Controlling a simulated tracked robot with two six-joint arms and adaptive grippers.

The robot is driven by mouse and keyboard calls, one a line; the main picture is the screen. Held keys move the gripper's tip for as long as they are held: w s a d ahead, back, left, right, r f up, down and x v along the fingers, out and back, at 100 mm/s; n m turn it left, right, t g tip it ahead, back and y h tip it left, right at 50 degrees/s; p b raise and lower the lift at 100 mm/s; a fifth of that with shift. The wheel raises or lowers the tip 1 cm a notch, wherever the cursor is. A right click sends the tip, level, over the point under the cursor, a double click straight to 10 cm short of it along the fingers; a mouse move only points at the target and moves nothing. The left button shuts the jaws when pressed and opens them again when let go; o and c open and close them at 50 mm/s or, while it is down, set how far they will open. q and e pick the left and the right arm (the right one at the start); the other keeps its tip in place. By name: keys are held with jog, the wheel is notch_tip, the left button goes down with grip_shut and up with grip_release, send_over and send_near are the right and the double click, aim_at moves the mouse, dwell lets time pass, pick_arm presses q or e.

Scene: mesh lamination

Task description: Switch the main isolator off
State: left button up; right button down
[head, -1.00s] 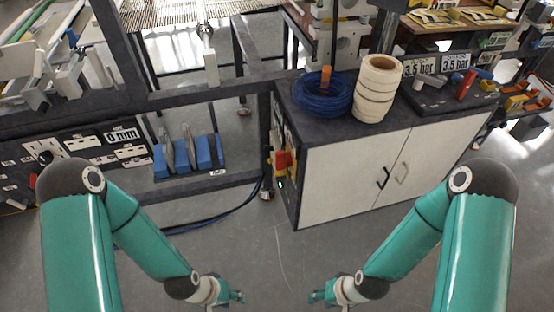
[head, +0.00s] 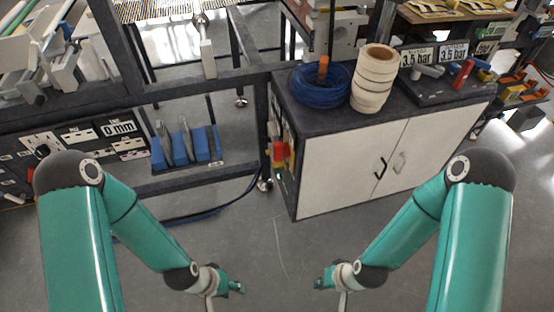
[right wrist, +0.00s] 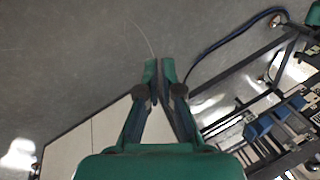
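The main isolator, a red and yellow switch (head: 280,152), is on the left end of the white-doored cabinet, facing the frame and partly seen edge-on. Its handle position is too small to tell. My left gripper (head: 238,288) is low in the head view, in front of and below the switch, well apart from it; its fingers are too small to read. My right gripper (head: 321,285) is to the right of it, also apart from the switch. In the right wrist view its fingertips (right wrist: 159,72) are almost together with a thin gap and nothing between them.
The cabinet (head: 345,170) carries a blue hose coil (head: 320,95) and a cream roll stack (head: 372,80). A dark frame (head: 200,182) with blue blocks stands left of it. A dark cable lies on the floor (head: 260,250). Floor between my arms and the cabinet is clear.

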aim_at(276, 159)
jog(key=w+d+n+t+h+b, duration=0.2)
jog(key=w+t+b, duration=1)
jog(key=w, duration=1.3)
jog(key=w+a+f+n+t+y+b, duration=0.1)
jog(key=a+b, duration=0.4)
jog(key=b, duration=0.6)
jog(key=w+a+f+n+t+y+b, duration=0.1)
jog(key=w+a+f+t+b, duration=0.1)
jog(key=b, duration=0.8)
jog(key=w+a+t, duration=0.1)
jog(key=w+a, duration=0.1)
jog(key=shift+w+a+n+y+b, duration=0.2)
jog(key=shift+a+n+y+b, duration=0.1)
jog(key=shift+a+y+b, duration=0.1)
jog(key=shift+f, duration=0.1)
jog(key=b+x, duration=0.2)
jog(key=x, duration=1.2)
